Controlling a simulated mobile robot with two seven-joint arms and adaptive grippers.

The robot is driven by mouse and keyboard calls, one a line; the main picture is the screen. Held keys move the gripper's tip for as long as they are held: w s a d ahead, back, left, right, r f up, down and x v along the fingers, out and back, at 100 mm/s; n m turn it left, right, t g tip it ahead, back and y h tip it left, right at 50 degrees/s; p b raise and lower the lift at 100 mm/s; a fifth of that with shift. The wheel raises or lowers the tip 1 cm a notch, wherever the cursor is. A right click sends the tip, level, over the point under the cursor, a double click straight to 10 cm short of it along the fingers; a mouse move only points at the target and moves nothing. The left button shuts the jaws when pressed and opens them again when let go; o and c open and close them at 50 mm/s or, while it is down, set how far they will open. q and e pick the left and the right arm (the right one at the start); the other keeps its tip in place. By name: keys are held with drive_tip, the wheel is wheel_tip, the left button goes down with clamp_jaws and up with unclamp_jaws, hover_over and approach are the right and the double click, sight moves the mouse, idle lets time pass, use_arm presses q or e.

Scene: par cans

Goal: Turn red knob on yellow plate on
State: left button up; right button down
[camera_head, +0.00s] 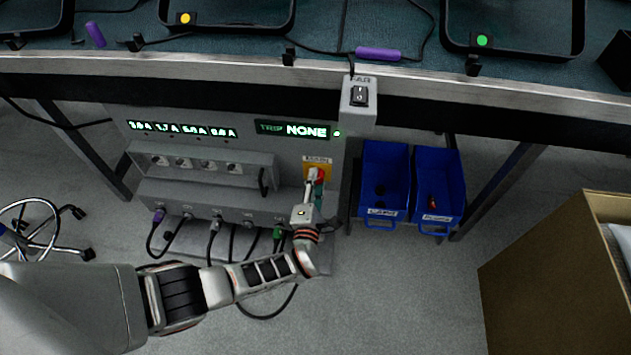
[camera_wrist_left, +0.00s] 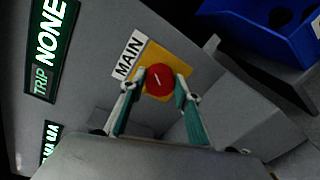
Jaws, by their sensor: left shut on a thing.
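The red knob (camera_wrist_left: 160,80) sits on the yellow plate (camera_wrist_left: 182,64), below a label reading MAIN, in the left wrist view. A white line on the knob runs at a slant. In the head view the yellow plate (camera_head: 315,161) is on the right part of the grey panel, with the red knob (camera_head: 320,173) partly hidden by my gripper. My left gripper (camera_wrist_left: 160,86) has its two fingers on either side of the knob, shut on it. It also shows in the head view (camera_head: 314,182). My right gripper is in neither view.
The grey panel (camera_head: 220,120) has lit number displays and a display reading TRIP NONE (camera_head: 292,130). Cables plug in along its lower ledge. A switch box (camera_head: 359,105) and two blue bins (camera_head: 384,165) are to the right. A bench edge (camera_head: 460,90) runs above.

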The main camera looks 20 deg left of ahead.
use_arm(q)
drive_tip(key=shift+m, duration=0.9)
drive_tip(key=o, duration=1.1)
drive_tip(key=shift+o, duration=0.2)
drive_tip(key=shift+r, duration=0.1)
